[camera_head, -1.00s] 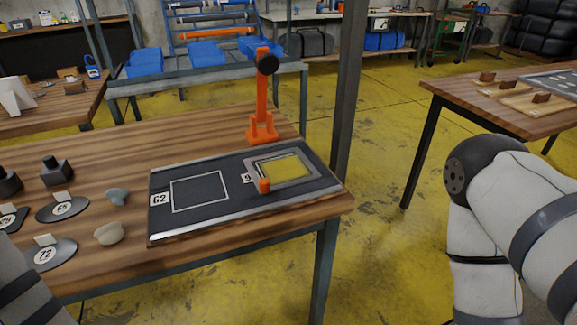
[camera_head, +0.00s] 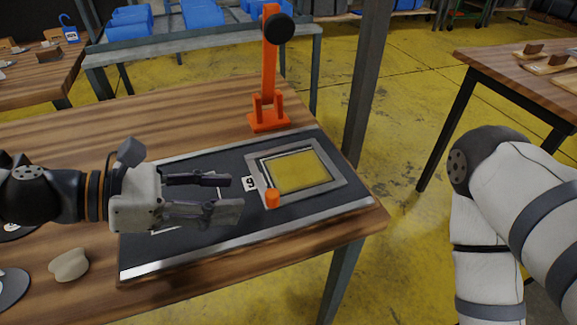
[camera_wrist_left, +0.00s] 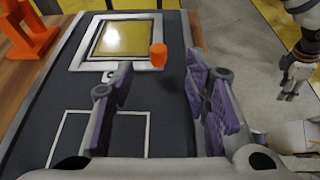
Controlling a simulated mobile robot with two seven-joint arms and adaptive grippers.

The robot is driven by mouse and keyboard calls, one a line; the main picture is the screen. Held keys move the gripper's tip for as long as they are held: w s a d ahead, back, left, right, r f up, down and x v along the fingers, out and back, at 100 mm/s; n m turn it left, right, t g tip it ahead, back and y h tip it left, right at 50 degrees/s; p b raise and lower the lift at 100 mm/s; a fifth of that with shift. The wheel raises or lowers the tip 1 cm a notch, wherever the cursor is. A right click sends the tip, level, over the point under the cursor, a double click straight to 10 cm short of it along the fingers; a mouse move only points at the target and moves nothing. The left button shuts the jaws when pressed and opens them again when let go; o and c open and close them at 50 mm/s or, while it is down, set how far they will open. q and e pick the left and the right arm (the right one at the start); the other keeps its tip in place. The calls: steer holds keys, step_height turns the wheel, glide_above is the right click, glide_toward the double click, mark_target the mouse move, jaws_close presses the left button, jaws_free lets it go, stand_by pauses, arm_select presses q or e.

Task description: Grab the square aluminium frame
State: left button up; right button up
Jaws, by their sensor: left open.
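The square aluminium frame (camera_head: 312,194) lies flat on a dark board (camera_head: 215,160), around a yellow centre. An orange knob (camera_head: 272,198) stands at its near left corner. In the left wrist view the frame (camera_wrist_left: 74,62) is at the top, with the knob (camera_wrist_left: 158,55) at its right corner. My left gripper (camera_head: 236,197) is open and empty. It is over the board, left of the frame and knob, apart from both. My right gripper (camera_wrist_left: 287,88) shows small at the right of the left wrist view; its jaw state is unclear.
An orange upright stand (camera_head: 269,85) with a black knob is behind the board. A metal post (camera_head: 368,80) rises past the table's right end. A beige lump (camera_head: 69,264) lies left of the board. Another wooden table (camera_head: 510,70) is at the right.

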mark_target(268, 193)
arm_select(q)
steer(key=b+x, duration=0.1)
steer(key=x, duration=0.6)
steer(key=shift+w+d+f, duration=0.2)
steer(key=shift+d+f, duration=0.05)
steer(key=shift+d, duration=0.05)
steer(key=shift+r, duration=0.1)
jaws_close()
